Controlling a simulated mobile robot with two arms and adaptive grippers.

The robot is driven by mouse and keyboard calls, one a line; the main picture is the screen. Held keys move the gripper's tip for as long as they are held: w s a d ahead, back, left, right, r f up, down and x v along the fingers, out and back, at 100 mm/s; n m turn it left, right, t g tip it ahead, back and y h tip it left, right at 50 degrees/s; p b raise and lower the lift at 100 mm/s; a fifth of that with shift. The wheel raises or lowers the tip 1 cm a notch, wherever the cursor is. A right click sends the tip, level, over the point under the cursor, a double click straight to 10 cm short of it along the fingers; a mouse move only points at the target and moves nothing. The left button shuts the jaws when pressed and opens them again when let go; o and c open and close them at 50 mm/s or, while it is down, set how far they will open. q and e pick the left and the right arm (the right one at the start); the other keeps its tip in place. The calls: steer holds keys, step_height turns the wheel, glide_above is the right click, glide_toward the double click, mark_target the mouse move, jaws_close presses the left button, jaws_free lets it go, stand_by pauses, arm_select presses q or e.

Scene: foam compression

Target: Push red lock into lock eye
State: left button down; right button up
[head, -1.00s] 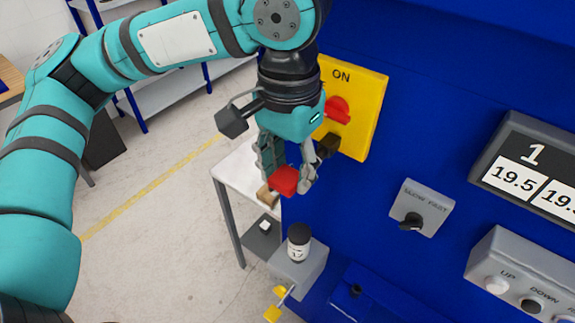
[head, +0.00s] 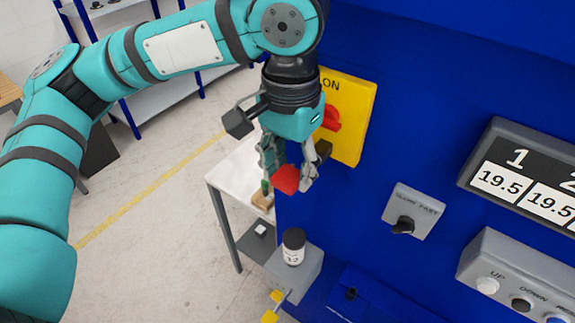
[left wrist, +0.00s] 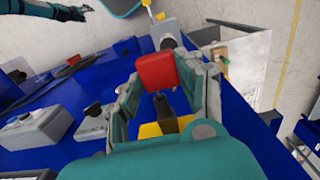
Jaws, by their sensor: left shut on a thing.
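My left gripper (head: 286,178) is shut on the red lock (head: 287,180), a small red block between its fingertips. It holds the lock in the air in front of the blue machine. The lock (left wrist: 156,71) also shows between the fingers in the left wrist view. A yellow switch plate (head: 358,100) marked ON, with a red handle (head: 333,118), stands just behind and right of the gripper and is partly hidden by it. I cannot make out the lock eye clearly. A dark arm end (left wrist: 70,12) at the top left of the wrist view looks like my right gripper; its fingers are too small to judge.
Below the gripper, a labelled jar (head: 293,246) stands on a grey block (head: 305,275). A white table (head: 228,172) is behind. To the right are a speed knob box (head: 413,212), a display (head: 530,178) and a button box (head: 520,285).

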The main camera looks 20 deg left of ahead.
arm_select(q)
steer(key=shift+w, duration=0.1)
steer(key=c, duration=0.7)
jaws_free()
steer(key=shift+s+a+p, duration=0.35)
steer(key=shift+s, duration=0.6)
steer(key=shift+s+a+p, duration=0.3)
steer(key=shift+s, duration=0.6)
steer(key=shift+s+a+p, duration=0.35)
steer(key=shift+s, duration=0.6)
step_height(320, 180, up, 12)
